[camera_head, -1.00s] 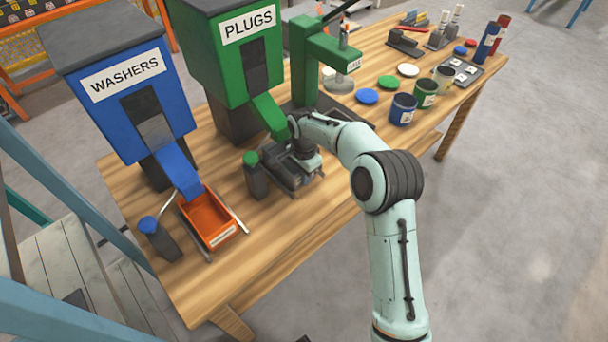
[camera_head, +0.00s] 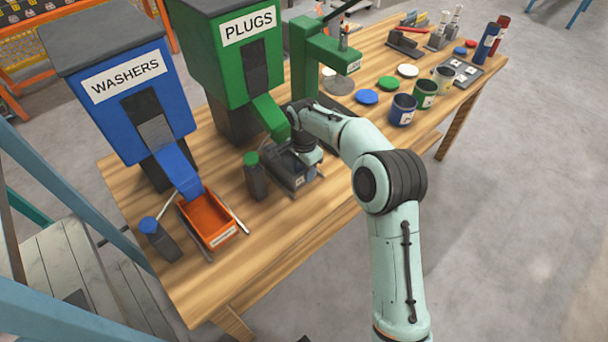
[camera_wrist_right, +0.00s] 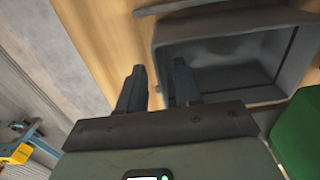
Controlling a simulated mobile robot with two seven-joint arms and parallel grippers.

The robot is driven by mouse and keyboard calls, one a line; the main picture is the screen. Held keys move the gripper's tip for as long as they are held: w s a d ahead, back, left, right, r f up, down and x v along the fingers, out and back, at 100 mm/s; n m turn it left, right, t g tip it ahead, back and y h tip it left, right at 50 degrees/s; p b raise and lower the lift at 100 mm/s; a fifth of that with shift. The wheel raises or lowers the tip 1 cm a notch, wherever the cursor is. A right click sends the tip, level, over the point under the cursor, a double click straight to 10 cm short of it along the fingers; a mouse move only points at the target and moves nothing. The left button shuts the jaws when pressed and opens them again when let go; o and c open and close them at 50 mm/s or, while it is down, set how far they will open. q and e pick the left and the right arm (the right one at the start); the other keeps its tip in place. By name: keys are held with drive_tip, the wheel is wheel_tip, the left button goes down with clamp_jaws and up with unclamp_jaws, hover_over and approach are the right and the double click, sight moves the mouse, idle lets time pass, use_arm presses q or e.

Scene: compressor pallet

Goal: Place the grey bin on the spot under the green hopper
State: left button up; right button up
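The grey bin (camera_head: 283,178) sits on the table below the chute (camera_head: 270,116) of the green hopper (camera_head: 233,58) labelled PLUGS. My right gripper (camera_head: 309,156) is at the bin's right end, partly hidden by its own wrist. In the right wrist view, the two fingers of my right gripper (camera_wrist_right: 159,72) are apart, at one side of the grey bin (camera_wrist_right: 232,58). One finger overlaps the bin's edge and the other is outside it. I cannot tell whether they touch it. The bin looks empty. My left gripper is not in view.
A dark bottle with a green cap (camera_head: 255,180) stands just left of the bin. Farther left, an orange bin (camera_head: 207,220) sits below the blue WASHERS hopper (camera_head: 118,85). A green press (camera_head: 305,60) stands behind my wrist. Cups (camera_head: 402,110) stand to the right. The front table strip is clear.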

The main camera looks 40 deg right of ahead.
wheel_tip(320, 180, up, 9)
drive_tip(key=shift+r+p, duration=0.1)
drive_tip(key=shift+p, duration=0.5)
